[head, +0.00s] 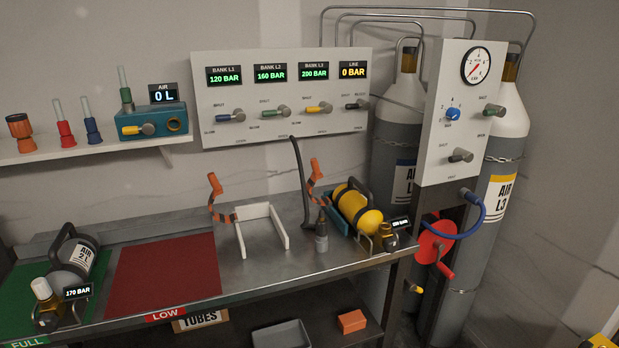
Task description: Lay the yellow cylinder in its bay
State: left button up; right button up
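The yellow cylinder (359,210) lies on its side at the right end of the bench, with a dark carry handle on top and a brass valve (388,238) at its near end. A small display (400,223) sits by the valve, too small to read surely. The cylinder rests in or on a teal cradle (335,216), mostly hidden beneath it, with an orange strap (316,178) standing up behind. To its left is an empty white open-fronted bracket (282,228) with another raised orange strap (215,190).
A grey cylinder (77,258) reading 170 BAR lies on the green mat (20,288). The red mat (165,270) is bare. A small grey bottle-like fitting (321,238) and dark hose (299,178) stand between bracket and cradle. Tall cylinders (497,195) stand right.

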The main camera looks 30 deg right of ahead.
aim_at(368, 219)
jog(key=z, duration=1.45)
